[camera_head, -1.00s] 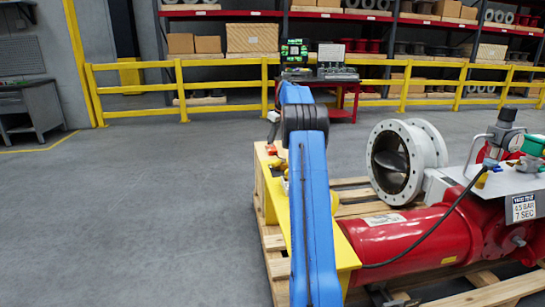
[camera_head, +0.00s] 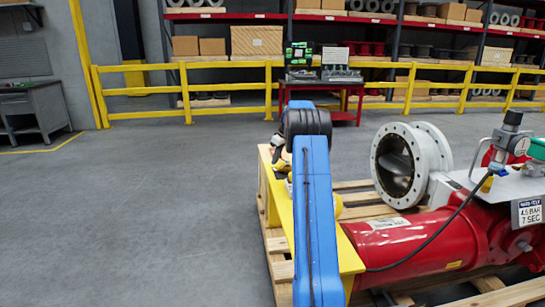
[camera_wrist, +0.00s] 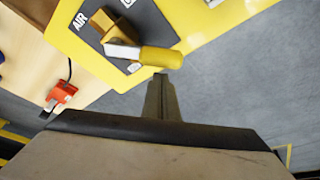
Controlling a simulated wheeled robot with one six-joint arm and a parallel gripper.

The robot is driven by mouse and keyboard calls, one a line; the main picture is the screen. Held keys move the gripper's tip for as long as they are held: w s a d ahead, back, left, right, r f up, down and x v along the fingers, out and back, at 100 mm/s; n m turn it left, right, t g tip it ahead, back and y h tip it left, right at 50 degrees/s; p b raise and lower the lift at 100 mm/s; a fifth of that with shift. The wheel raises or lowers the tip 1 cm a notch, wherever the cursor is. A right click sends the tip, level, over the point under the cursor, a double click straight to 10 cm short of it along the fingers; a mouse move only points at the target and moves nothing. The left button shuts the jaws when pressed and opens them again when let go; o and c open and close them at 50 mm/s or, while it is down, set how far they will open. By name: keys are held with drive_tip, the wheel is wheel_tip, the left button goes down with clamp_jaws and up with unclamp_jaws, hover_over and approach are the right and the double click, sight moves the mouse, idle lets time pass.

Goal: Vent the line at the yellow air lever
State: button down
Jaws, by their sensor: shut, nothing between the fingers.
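The yellow air lever (camera_wrist: 160,58) shows in the wrist view, its rounded handle pointing right from a brass valve body (camera_wrist: 116,28). It sits over a dark plate (camera_wrist: 85,20) marked AIR on a yellow panel (camera_wrist: 190,15). My gripper (camera_wrist: 160,79) is shut and empty, its fingertips just below the handle in the picture. I cannot tell whether they touch it. In the head view, my blue arm hides my gripper and most of the yellow stand's top (camera_head: 348,258); I cannot make out the lever there.
A red block with a cable (camera_wrist: 62,93) lies on wood at the left of the wrist view. In the head view, a red actuator (camera_head: 410,240) and a grey pipe valve (camera_head: 405,160) sit on a pallet (camera_head: 280,270). The floor at left is clear.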

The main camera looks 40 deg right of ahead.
sight(280, 164)
drive_tip(key=shift+s, duration=0.3)
drive_tip(key=shift+s+d+n, duration=0.1)
drive_tip(key=shift+s+n, duration=0.3)
drive_tip(key=shift+n, duration=0.2)
drive_tip(key=s+n, duration=0.1)
drive_tip(key=n, duration=0.1)
drive_tip(key=s+n+y, duration=0.1)
drive_tip(key=shift+s+d+n+g+y, duration=0.25)
drive_tip(key=shift+d+n+g+y, duration=0.05)
drive_tip(key=shift+d+n+g, duration=0.1)
drive_tip(key=s+n, duration=0.1)
drive_tip(key=s+d+n, duration=0.1)
drive_tip(key=n, duration=0.1)
drive_tip(key=shift+g+y, duration=0.4)
drive_tip(key=shift+s+d, duration=0.2)
drive_tip(key=shift+s, duration=0.05)
drive_tip(key=shift+d, duration=0.1)
